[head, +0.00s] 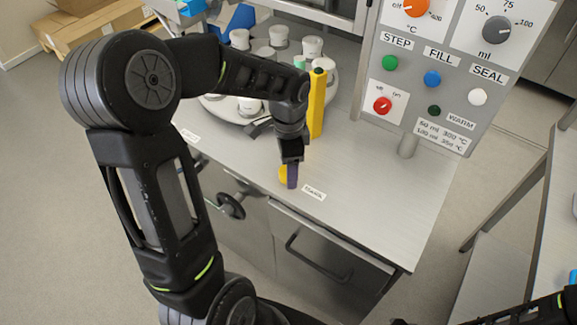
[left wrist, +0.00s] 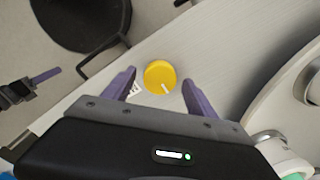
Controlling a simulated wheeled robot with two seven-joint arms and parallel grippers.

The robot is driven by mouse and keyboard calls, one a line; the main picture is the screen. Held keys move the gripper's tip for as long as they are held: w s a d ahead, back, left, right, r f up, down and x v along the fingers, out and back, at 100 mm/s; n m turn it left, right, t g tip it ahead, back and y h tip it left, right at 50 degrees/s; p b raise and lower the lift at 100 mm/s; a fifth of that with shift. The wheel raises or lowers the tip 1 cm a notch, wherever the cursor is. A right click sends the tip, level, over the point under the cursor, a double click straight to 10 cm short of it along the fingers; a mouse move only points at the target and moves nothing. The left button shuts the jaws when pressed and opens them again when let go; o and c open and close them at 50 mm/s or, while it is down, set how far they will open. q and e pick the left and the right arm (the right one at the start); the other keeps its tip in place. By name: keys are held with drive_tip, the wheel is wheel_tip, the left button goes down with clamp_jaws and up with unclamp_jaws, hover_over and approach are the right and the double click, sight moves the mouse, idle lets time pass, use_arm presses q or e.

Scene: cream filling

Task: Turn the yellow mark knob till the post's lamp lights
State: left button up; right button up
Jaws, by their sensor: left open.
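In the head view the knob (head: 283,174) is partly hidden by my left gripper (head: 291,176). My left gripper (left wrist: 160,90) is open, with its purple fingers on either side of the knob and gaps showing between. The yellow post (head: 316,106) stands behind the gripper; its dark green top (head: 318,71) does not look lit. My right gripper (left wrist: 38,80) shows small in the left wrist view, its opening unclear.
A white round carousel (head: 333,85) with several white jars stands behind my left arm. A grey control panel (head: 440,75) with knobs and coloured buttons stands at the right. The counter's right part (head: 385,215) is clear.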

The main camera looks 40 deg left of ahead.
use_arm(q)
drive_tip(key=shift+f, duration=0.45)
drive_tip(key=shift+c, duration=0.5)
drive_tip(key=c, duration=1.3)
drive_tip(key=shift+n, duration=0.5)
drive_tip(key=n+b, duration=0.1)
drive_tip(key=n, duration=0.2)
drive_tip(key=shift+b, duration=0.35)
drive_tip(key=shift+r+n+b, duration=0.1)
drive_tip(key=shift+n+b, duration=0.5)
drive_tip(key=shift+n, duration=1.9)
